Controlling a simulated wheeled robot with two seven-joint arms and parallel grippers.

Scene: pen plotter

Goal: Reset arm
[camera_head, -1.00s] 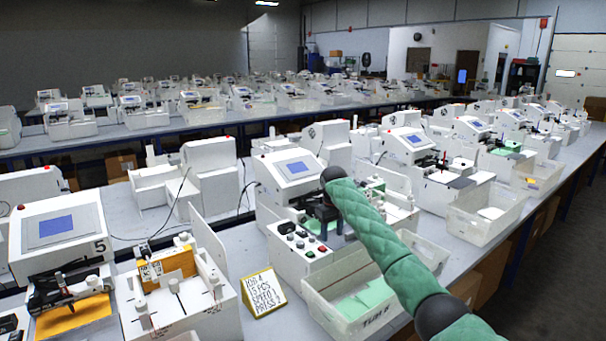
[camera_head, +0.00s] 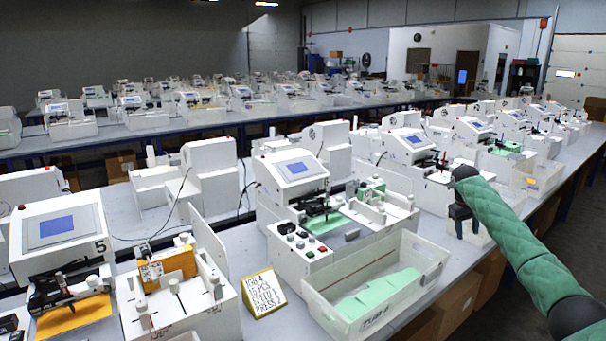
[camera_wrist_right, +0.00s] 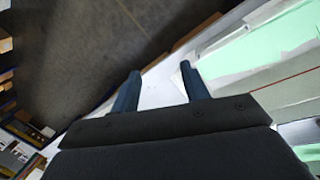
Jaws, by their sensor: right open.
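My right gripper (camera_head: 467,222) is at the right in the head view, on the green-sleeved arm, to the right of the white tub and above the table edge. In the right wrist view my right gripper (camera_wrist_right: 158,75) shows two dark fingers apart with nothing between them. The white pen plotter (camera_head: 290,205) with a blue screen stands at the centre of the head view. A green sheet (camera_head: 345,228) lies on it under its pen head. My left gripper is not in view.
A white tub (camera_head: 420,268) holding green sheets (camera_head: 377,292) stands in front of the plotter. A handwritten sign (camera_head: 263,292) stands left of it. Plotter 5 (camera_head: 62,228) is at the left. Other plotters line the tables. The dark floor (camera_head: 560,255) is clear at the right.

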